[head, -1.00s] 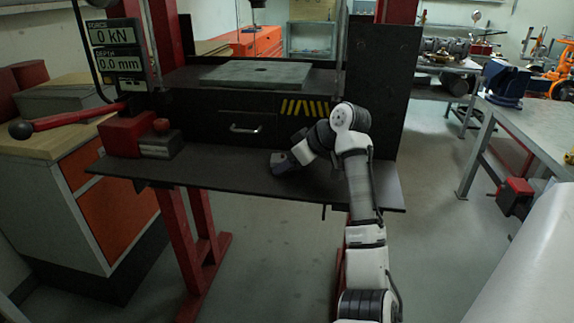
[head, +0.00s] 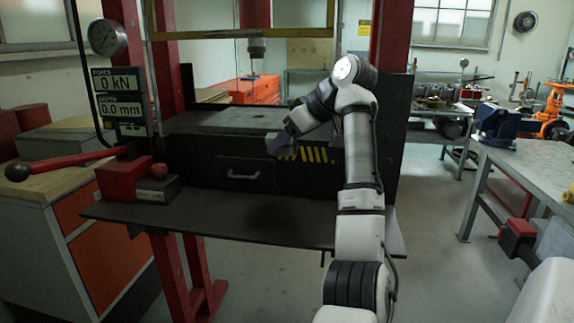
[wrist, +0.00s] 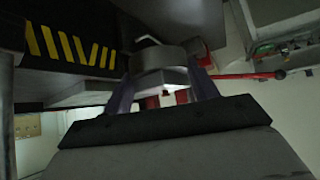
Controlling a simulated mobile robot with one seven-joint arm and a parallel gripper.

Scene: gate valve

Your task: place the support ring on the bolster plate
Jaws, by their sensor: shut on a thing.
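The support ring (wrist: 158,58) is a short grey metal cylinder, seen in the wrist view between the fingers of my gripper (wrist: 163,90), which is shut on it. In the head view my gripper (head: 280,143) is in front of the press, near the hazard stripes and just below the top of the bed. The bolster plate (head: 235,119) is a flat grey plate on the press bed, behind and to the left of my gripper. The ring is apart from it.
A drawer front with a handle (head: 243,175) is below the bed. The lower shelf (head: 220,212) looks clear in the middle. The press ram (head: 256,48) hangs above the plate. A red pump lever (head: 70,160) juts out at left, beside the force and depth display (head: 117,93).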

